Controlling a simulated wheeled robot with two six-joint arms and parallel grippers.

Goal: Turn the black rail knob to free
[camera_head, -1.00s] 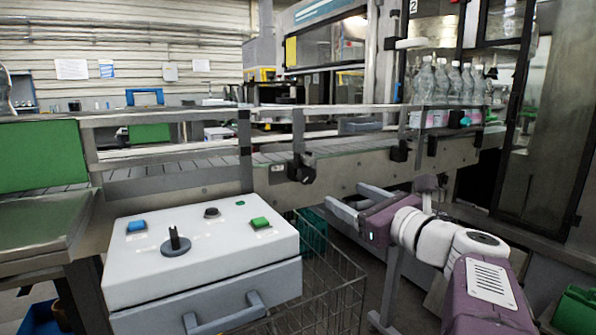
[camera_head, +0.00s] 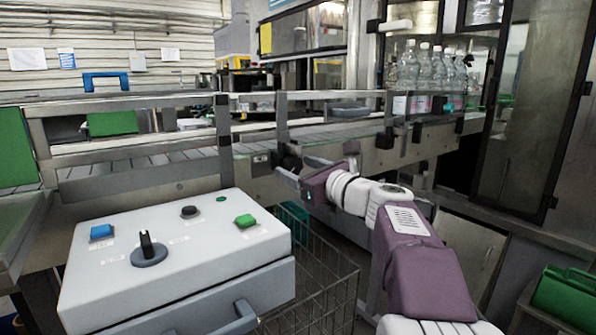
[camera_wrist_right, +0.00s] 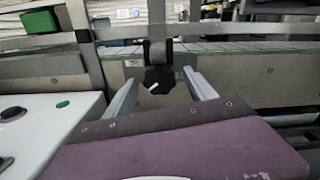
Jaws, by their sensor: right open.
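The black rail knob (camera_wrist_right: 158,79) shows in the right wrist view, hanging from a bracket on the conveyor's guide rail, with a short white mark at its lower left. In the head view the knob (camera_head: 287,157) is at the rail's front side, just beyond my gripper. My right gripper (camera_head: 302,168) is open and empty. In the wrist view its two fingers (camera_wrist_right: 161,76) point at the knob, one on each side, with gaps between. I cannot tell how far the tips reach along it. My left gripper is not in view.
A white control box (camera_head: 180,262) with a black selector and coloured buttons stands at left front. A wire basket (camera_head: 325,285) is beside it. The conveyor side wall (camera_head: 195,188) lies behind. Other black clamps (camera_head: 385,138) sit farther right, below several bottles (camera_head: 425,75).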

